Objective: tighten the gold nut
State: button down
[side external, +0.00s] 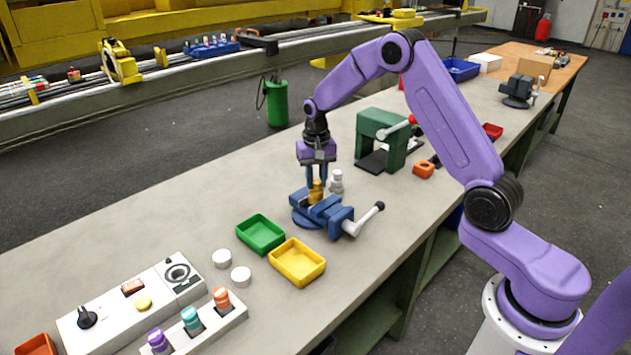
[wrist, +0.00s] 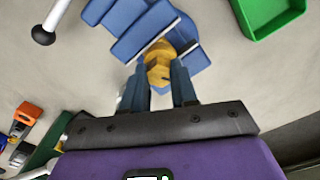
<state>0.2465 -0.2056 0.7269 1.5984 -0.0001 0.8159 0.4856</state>
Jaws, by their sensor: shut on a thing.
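The gold nut (side external: 316,190) sits at the blue vise (side external: 325,212) on the bench. In the wrist view the gold nut (wrist: 158,68) shows between my fingertips, next to the vise jaws (wrist: 140,30). My gripper (side external: 316,180) points straight down over the vise and is shut on the gold nut. My gripper's two blue fingers (wrist: 160,88) flank the nut in the wrist view. What the nut is threaded on is hidden, and I cannot tell how tight it is.
A grey-white fitting (side external: 337,182) stands just behind the vise. The vise handle (side external: 366,217) sticks out to the right. A green tray (side external: 261,234) and a yellow tray (side external: 297,262) lie in front. A green press (side external: 382,140) stands behind. Bench left of the vise is clear.

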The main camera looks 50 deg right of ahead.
jog(key=m, duration=1.2)
jog(key=c, duration=1)
grip_release()
jog(key=shift+o, duration=0.2)
